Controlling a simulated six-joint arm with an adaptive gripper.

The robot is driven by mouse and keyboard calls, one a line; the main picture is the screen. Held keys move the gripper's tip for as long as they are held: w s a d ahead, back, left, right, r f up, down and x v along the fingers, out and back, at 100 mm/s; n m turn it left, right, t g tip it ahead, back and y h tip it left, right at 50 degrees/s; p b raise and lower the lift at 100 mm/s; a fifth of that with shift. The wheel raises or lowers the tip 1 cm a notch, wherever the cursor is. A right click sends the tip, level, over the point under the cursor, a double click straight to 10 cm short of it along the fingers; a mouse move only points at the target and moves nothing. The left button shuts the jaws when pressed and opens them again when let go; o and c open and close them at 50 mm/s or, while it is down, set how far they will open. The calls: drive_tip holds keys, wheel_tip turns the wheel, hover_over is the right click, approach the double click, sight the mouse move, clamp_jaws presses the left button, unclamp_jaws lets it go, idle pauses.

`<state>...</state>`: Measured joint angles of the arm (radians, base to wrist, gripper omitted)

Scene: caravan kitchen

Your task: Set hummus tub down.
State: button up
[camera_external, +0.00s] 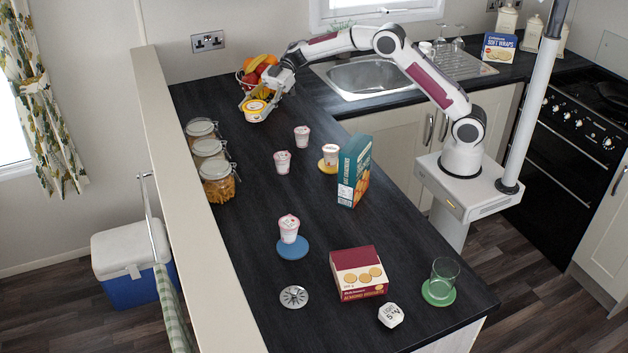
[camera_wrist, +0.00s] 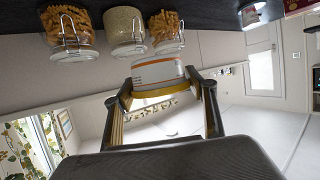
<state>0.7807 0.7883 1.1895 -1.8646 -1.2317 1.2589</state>
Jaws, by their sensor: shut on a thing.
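The hummus tub (camera_external: 256,108) is a small white tub with yellow-orange markings. My gripper (camera_external: 257,100) is shut on it near the back left of the dark worktop. In the wrist view the tub (camera_wrist: 158,75) sits between the two fingertips of my gripper (camera_wrist: 162,92), with an orange stripe and white side showing. In the outside view the tub is in front of the fruit basket. I cannot tell whether its base touches the worktop.
Several glass jars (camera_external: 208,150) line the left edge. Yoghurt pots (camera_external: 282,161) stand mid-worktop, some on coasters. A teal cracker box (camera_external: 354,172), a red biscuit box (camera_external: 358,272) and a glass (camera_external: 441,279) stand nearer the front. The fruit basket (camera_external: 258,68) is behind my gripper.

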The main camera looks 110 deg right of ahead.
sight(261, 101)
drive_tip(key=shift+s+d+f, duration=0.25)
drive_tip(key=shift+s+d, duration=0.85)
drive_tip(key=shift+s, duration=0.15)
wheel_tip(261, 101, down, 5)
drive_tip(key=shift+f, duration=0.1)
drive_tip(key=shift+f, duration=3.05)
drive_tip(key=shift+f, duration=1.85)
drive_tip(key=shift+f, duration=0.15)
